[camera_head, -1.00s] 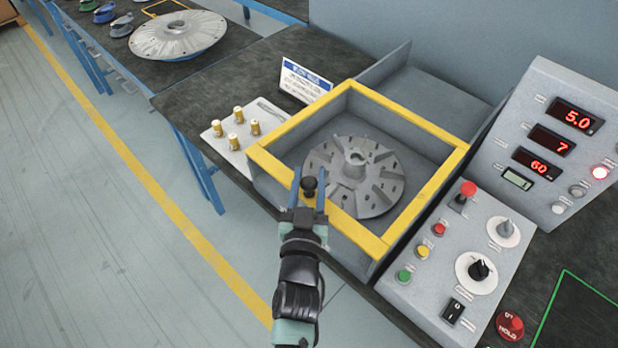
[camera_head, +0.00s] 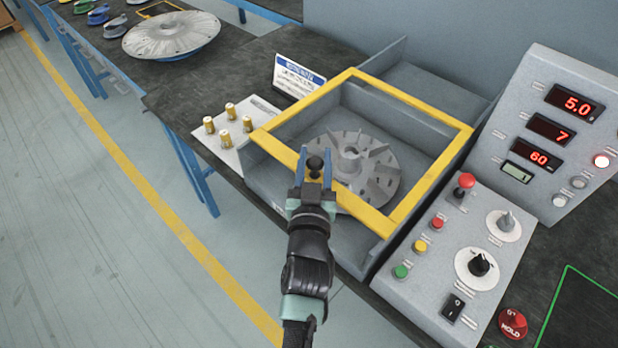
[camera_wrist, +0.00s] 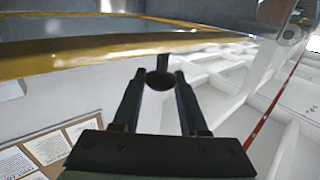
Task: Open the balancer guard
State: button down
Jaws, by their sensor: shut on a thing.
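The balancer guard (camera_head: 362,203) is a yellow rectangular frame over a grey box that holds a finned rotor (camera_head: 372,178). Its front edge is raised off the box and the far edge stays at the back, so it is tilted partly open. A black knob (camera_head: 315,163) sits on the front edge. My gripper (camera_head: 316,164) is shut on this knob, with one blue finger on each side. In the wrist view the knob (camera_wrist: 160,80) shows between the two fingertips, and the yellow guard edge (camera_wrist: 110,52) crosses above them.
A control panel (camera_head: 415,285) with buttons and dials stands at the right, below a red-digit display (camera_head: 555,130). A plate with brass weights (camera_head: 228,135) and a sign (camera_head: 297,78) are at the left. A large disc (camera_head: 170,38) lies on the far bench. The floor at left is clear.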

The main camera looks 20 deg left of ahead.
jog(key=shift+w+d, duration=0.15)
jog(key=shift+w, duration=0.2)
jog(key=shift+c, duration=2.2)
grip_release()
jog(key=b+v, duration=0.1)
jog(key=v, duration=1.2)
